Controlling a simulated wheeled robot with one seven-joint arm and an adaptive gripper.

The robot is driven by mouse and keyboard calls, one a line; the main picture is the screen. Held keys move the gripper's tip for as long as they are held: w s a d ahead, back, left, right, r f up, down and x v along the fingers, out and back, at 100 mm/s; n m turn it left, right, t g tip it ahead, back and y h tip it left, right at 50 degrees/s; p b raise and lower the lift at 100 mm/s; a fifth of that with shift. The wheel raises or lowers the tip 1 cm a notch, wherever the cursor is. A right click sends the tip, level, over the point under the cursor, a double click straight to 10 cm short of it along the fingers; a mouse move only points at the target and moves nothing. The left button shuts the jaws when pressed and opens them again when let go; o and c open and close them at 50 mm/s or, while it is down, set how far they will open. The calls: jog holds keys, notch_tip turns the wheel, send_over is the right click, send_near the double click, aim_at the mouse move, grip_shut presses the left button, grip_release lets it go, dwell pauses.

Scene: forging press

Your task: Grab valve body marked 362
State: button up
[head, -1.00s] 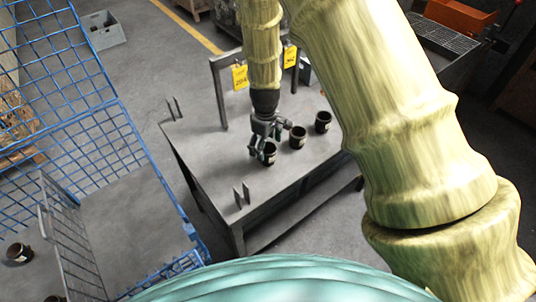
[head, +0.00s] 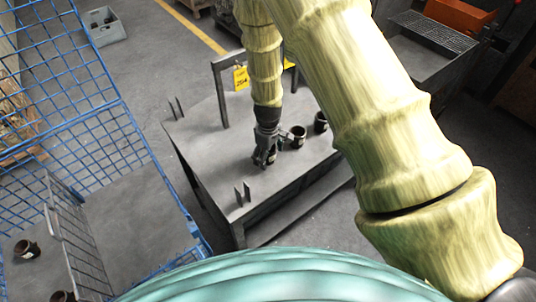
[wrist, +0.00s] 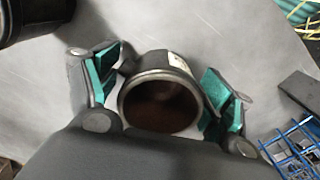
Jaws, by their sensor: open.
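My gripper (head: 265,158) is open, low over the front of the grey table (head: 210,150). In the wrist view its teal-padded fingers (wrist: 160,92) stand on either side of a dark cylindrical valve body (wrist: 160,98) with a reddish-brown open mouth. A small pale label shows at its upper edge, but I cannot read a number. In the head view this body is mostly hidden by the gripper. Two more dark valve bodies stand to its right in a row, one near (head: 298,135) and one farther (head: 321,122). Their markings are unreadable.
Part of another dark body (wrist: 35,18) is at the wrist view's upper left. A blue wire cage (head: 75,140) stands left of the table, with another dark body (head: 27,250) in it. Upright metal plates (head: 242,194) and a frame with yellow tags (head: 240,77) rise from the table.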

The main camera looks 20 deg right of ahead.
jog(key=shift+c, duration=0.3)
jog(key=c, duration=1.2)
